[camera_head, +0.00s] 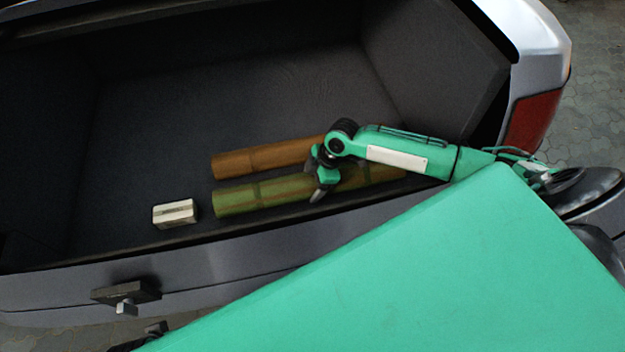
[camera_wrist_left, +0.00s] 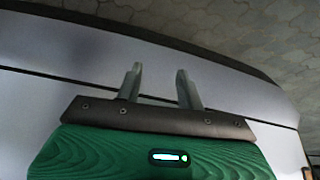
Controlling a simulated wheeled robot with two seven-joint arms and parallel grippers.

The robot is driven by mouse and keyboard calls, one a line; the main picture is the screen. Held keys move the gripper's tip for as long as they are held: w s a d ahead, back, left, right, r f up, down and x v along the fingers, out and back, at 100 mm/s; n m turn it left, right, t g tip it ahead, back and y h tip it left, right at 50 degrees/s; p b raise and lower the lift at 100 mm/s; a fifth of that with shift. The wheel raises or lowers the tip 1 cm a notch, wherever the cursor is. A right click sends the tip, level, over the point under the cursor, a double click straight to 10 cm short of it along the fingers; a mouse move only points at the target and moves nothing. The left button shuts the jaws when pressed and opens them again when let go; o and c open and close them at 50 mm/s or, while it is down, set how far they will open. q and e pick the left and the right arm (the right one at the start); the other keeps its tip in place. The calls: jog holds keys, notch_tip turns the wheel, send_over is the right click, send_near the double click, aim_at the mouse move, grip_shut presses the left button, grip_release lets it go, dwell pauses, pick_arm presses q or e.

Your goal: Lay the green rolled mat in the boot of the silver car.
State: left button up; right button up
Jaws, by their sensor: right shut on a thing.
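The green rolled mat (camera_head: 255,195) is a long roll with brown bands, over the floor near the front sill of the silver car's open boot (camera_head: 200,100). My right gripper (camera_head: 319,183) is shut on it around the middle; the arm hides part of its right half. I cannot tell whether the mat touches the floor. My left gripper (camera_wrist_left: 160,80) shows in the left wrist view, its two fingers apart and nothing between them, in front of the car's grey bodywork (camera_wrist_left: 60,45).
A brown roll (camera_head: 260,158) lies just behind the green mat, nearly parallel. A small pale box (camera_head: 175,213) sits left of the mat near the sill. The boot floor behind and left is clear. A red tail light (camera_head: 533,120) is at the right.

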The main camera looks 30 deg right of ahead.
jog(key=o, duration=1.5)
